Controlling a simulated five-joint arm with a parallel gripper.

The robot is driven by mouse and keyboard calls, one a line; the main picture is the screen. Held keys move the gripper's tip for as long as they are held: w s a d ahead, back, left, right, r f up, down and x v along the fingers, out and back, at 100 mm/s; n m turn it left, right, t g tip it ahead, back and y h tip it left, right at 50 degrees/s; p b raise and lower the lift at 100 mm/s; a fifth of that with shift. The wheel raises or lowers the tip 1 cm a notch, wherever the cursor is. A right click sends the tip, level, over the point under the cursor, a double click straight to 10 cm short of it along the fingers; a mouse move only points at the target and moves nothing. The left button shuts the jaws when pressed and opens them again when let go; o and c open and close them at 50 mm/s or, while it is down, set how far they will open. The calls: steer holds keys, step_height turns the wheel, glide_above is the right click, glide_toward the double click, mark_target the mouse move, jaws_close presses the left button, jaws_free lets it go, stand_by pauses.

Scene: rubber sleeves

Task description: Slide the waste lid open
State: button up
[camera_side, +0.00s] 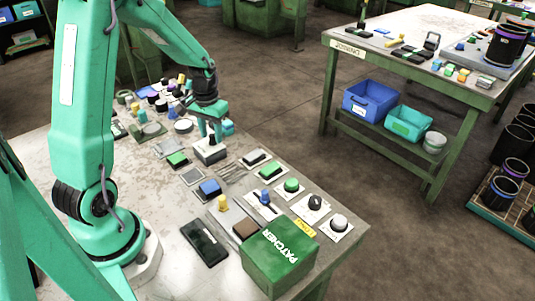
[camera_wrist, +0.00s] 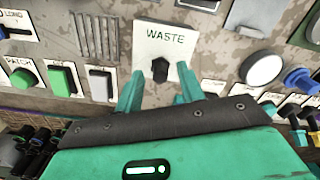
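The waste panel (camera_wrist: 172,42) is a white plate labelled WASTE, with a small black knob (camera_wrist: 160,68) at its lower middle, in the wrist view. My gripper (camera_wrist: 157,92) has its two teal fingers apart, one on each side of the plate's lower part. The knob shows between and just beyond the fingertips; I cannot tell whether they touch the plate. In the side view my gripper (camera_side: 211,136) points down over a white plate (camera_side: 210,154) on the bench. The knob is mostly hidden there by the fingers.
In the wrist view, a white rocker (camera_wrist: 101,84) and green rocker (camera_wrist: 62,80) are left of the fingers; a round white button (camera_wrist: 262,69) and blue knob (camera_wrist: 299,79) are right. In the side view, a green PATCHER box (camera_side: 278,257) stands at the bench's near corner.

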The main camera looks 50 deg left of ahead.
steer(key=shift+f, duration=0.55)
jaws_close()
steer(key=shift+w, duration=0.1)
steer(key=shift+w+r, duration=0.1)
steer(key=shift+w, duration=3.15)
jaws_free()
